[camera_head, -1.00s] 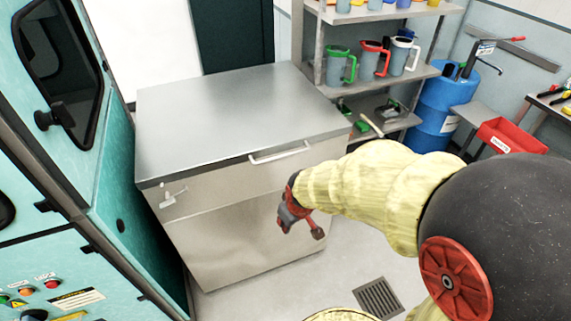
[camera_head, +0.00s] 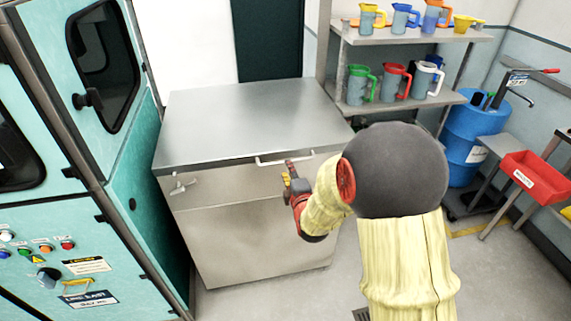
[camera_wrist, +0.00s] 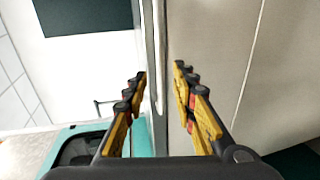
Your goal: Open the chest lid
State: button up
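The chest (camera_head: 245,225) is a metal box with a flat grey lid (camera_head: 245,115), which lies shut. A white bar handle (camera_head: 284,157) is on the front edge of the lid, towards the right. My gripper (camera_head: 290,172) is just below and in front of this handle. In the wrist view my gripper (camera_wrist: 160,82) is open, with yellow and black fingers apart. The lid's edge and a pale handle bar (camera_wrist: 157,60) run between the fingers. I cannot tell whether the fingers touch the handle.
A small latch (camera_head: 182,186) is on the chest's front left. A teal machine (camera_head: 125,190) stands close on the left. Shelves with jugs (camera_head: 400,101) stand behind right. A blue drum (camera_head: 468,135) and a red bin (camera_head: 535,178) are at the right. The floor in front is clear.

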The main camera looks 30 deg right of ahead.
jog(key=b+x, duration=0.1)
jog(key=x, duration=0.5)
jog(key=shift+w, duration=0.3)
jog(key=shift+c, duration=1)
jog(key=shift+f, duration=0.1)
grip_shut()
